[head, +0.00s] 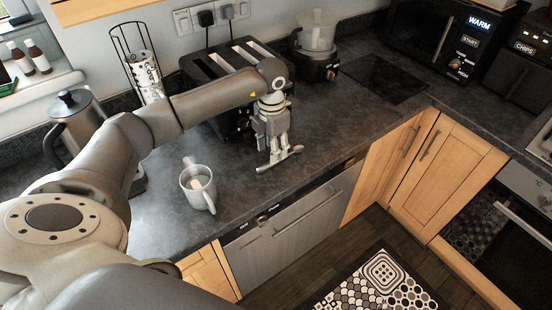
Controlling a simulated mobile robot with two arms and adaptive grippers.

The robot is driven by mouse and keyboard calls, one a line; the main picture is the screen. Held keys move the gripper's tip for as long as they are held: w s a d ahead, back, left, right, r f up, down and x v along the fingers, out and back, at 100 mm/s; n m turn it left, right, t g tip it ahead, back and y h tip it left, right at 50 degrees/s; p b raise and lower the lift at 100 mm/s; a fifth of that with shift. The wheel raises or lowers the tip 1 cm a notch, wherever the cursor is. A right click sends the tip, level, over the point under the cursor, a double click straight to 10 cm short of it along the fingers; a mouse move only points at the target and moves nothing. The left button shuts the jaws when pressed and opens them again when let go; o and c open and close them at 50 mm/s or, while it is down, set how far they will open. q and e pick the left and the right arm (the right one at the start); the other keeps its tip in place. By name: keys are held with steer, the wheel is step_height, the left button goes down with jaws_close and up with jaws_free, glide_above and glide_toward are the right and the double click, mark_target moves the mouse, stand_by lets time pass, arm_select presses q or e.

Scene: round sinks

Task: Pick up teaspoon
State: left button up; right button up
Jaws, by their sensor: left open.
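A slim pale metal piece with the look of a teaspoon (293,152) shows on the dark worktop near its front edge, lying at a slant. My left gripper (274,150) points down right over it with its fingers apart. The fingertips overlap the spoon in the picture, and I cannot tell if they touch it. Part of the spoon is hidden behind the fingers. My right gripper is not in view.
A grey mug (197,190) stands left of the gripper near the front edge. A black toaster (225,62) stands behind my left arm, and a food processor (316,45) is at the back. A kettle (75,115) stands at left. The worktop right of the gripper is clear.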

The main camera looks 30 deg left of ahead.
mark_target(266, 166)
arm_select(q)
steer(key=shift+f, duration=0.25)
step_height(266, 166, down, 4)
steer(key=p, duration=0.2)
steer(key=shift+w+a+f+p, duration=0.15)
steer(key=shift+p, duration=0.15)
steer(key=shift+f, duration=0.3)
jaws_close()
